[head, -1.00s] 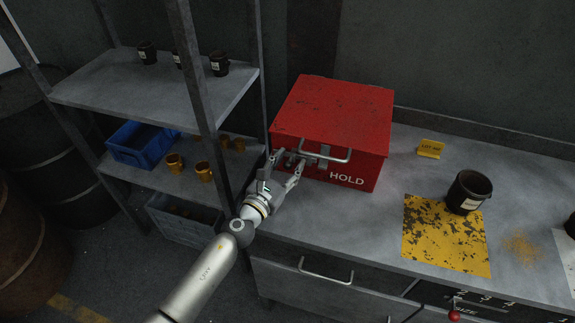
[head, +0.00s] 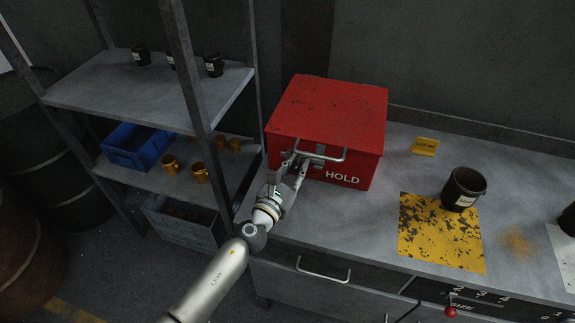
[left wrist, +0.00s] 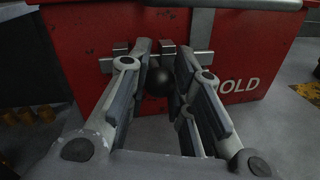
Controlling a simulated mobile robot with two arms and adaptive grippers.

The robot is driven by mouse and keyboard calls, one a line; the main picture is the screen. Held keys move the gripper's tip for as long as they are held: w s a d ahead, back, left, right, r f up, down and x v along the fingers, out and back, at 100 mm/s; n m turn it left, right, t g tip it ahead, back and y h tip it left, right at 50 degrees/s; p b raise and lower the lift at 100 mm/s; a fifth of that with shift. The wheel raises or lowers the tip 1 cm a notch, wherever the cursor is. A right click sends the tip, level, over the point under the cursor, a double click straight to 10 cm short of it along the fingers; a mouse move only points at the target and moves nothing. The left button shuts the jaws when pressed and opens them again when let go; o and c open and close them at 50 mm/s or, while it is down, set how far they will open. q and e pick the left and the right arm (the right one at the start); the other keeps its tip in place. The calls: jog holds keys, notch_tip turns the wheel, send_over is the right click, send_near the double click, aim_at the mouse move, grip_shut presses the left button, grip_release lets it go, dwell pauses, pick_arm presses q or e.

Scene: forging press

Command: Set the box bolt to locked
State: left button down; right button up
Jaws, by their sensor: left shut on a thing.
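The red box (head: 331,115), marked HOLD, sits closed on the workbench, with a silver handle on its front. Its bolt (head: 318,155) is a grey metal bar in brackets under the lid edge, partly hidden by my gripper. In the left wrist view the bolt (left wrist: 205,62) shows with a dark round knob (left wrist: 158,82). My left gripper (head: 295,167) is at the left part of the box front. In the left wrist view its fingers (left wrist: 160,88) stand on either side of the knob, shut on it. My right gripper is not in view.
A yellow worn mat (head: 440,232) and a black cup (head: 464,188) lie to the right on the bench, with a yellow tag (head: 425,146) behind. A shelf rack (head: 150,95) with cups and a blue bin (head: 137,146) stands close on the left.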

pick_arm(q)
jog(key=shift+s+d, duration=0.1)
jog(key=shift+d, duration=0.1)
jog(key=c, duration=1.5)
grip_release()
jog(key=shift+o, duration=1.2)
jog(key=shift+d, duration=0.1)
jog(key=shift+a, duration=0.2)
